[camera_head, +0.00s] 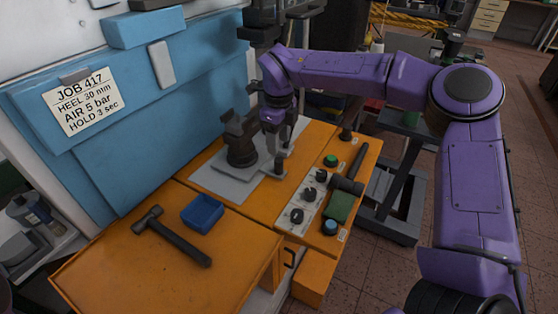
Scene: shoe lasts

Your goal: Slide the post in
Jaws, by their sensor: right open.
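My right arm reaches in from the right, and its purple wrist points down over the orange bench. My right gripper (275,156) is open, just right of a dark grey machine fixture (240,140) with a round base. The fixture stands on a light grey plate (212,180). A short dark upright piece (280,167) shows at the gripper's fingers near the plate's right edge; it may be the post, but I cannot tell whether it touches the fingers. The gripper and wrist hide part of the fixture's right side. My left gripper is not in view.
A hammer (172,236) and a blue tray (202,213) lie on the orange bench (225,265) at front left. A blue panel with a job card (84,101) stands behind.

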